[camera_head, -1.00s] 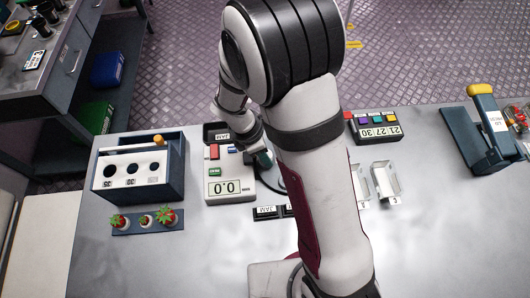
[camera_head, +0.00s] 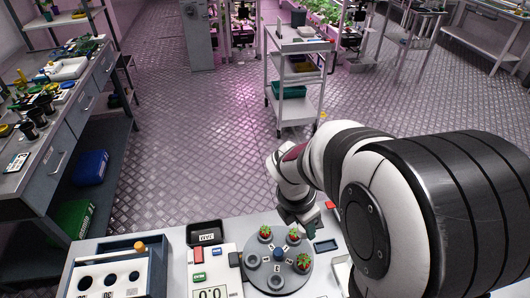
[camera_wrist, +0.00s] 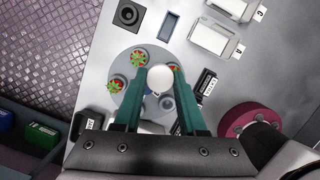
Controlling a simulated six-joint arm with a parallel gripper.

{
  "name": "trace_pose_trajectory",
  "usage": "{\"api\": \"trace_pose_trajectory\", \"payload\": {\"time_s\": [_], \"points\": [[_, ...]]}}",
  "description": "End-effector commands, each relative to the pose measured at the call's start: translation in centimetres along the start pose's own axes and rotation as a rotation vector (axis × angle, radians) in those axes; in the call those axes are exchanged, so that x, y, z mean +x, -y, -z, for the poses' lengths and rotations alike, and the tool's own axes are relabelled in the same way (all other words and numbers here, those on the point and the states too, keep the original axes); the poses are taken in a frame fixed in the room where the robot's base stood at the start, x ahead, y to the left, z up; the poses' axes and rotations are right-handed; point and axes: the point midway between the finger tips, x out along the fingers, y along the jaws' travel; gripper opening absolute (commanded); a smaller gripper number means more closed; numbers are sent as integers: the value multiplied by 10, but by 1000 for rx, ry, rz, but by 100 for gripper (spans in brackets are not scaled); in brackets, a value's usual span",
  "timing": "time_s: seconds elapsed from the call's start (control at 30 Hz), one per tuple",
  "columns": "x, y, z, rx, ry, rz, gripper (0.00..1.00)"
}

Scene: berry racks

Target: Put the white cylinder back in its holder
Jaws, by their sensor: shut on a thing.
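In the wrist view my gripper (camera_wrist: 160,92) has its two green fingers closed on the white cylinder (camera_wrist: 160,78), which shows as a pale round end between the tips. They are above a round grey turntable (camera_wrist: 133,72). In the head view my gripper (camera_head: 308,216) is partly hidden by my arm, and I cannot make out the cylinder there. A dark round socket (camera_wrist: 127,13) lies beyond the turntable in the wrist view. I cannot tell whether it is the holder.
The turntable also shows in the head view (camera_head: 292,277), carrying strawberries and grey cups around a blue knob. A blue recessed tray (camera_wrist: 168,26), white trays (camera_wrist: 214,38) and a maroon disc (camera_wrist: 248,118) lie around it. A box with round holes (camera_head: 150,270) stands left.

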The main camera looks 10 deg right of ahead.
Motion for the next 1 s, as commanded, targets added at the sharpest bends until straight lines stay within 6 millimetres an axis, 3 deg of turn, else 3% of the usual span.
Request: {"api": "trace_pose_trajectory", "payload": {"time_s": [0.2, 0.4, 1.0], "points": [[49, -50, -51, -264, -5, -71, 0], [78, -70, -81, -411, 16, -112, 0], [126, -70, -69, -422, 18, -114, 0]]}}
